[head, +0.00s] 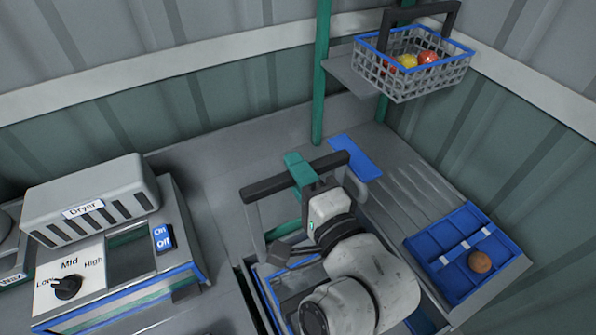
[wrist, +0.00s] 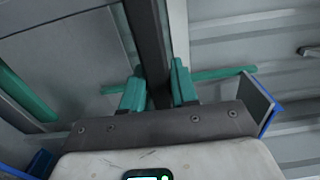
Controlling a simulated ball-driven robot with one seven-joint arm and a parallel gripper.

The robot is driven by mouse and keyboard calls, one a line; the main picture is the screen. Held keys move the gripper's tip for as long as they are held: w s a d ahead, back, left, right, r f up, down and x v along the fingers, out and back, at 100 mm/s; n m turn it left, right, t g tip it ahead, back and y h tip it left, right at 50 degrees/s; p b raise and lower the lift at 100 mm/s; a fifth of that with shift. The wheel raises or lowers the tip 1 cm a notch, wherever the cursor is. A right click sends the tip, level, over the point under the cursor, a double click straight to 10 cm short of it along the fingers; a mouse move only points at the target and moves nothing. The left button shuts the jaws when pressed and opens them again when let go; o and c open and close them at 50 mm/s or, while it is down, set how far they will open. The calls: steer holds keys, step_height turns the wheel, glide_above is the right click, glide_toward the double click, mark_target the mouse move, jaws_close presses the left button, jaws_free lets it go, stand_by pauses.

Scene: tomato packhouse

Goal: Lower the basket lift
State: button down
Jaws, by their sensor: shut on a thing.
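The grey mesh basket (head: 405,82) with a blue rim and dark handle is raised at the upper right of the head view. It sits partly over a grey lift platform (head: 350,72) beside the teal posts (head: 320,75). Red and yellow tomatoes (head: 408,62) lie in it. My gripper (head: 299,168) is low in front of the posts, shut on a dark bar (head: 262,187). In the wrist view, the teal fingers of my gripper (wrist: 158,88) are on either side of the dark bar (wrist: 150,40). The bar's link to the lift cannot be seen clearly.
A dryer (head: 90,200) with a dial and an on/off switch stands at the left. A blue tray (head: 462,252) with a brown round item (head: 480,262) lies at the right. A blue pad (head: 355,157) lies behind my arm. Corrugated walls close the back and right.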

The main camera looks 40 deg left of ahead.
steer(key=shift+f, duration=0.1)
step_height(320, 180, down, 14)
steer(key=b, duration=0.8)
steer(key=shift+f, duration=0.1)
steer(key=c, duration=1)
jaws_free()
steer(key=shift+o, duration=0.2)
steer(key=b+v, duration=0.2)
steer(key=v, duration=0.8)
steer(key=shift+s+d, duration=0.15)
steer(key=shift+d, duration=0.2)
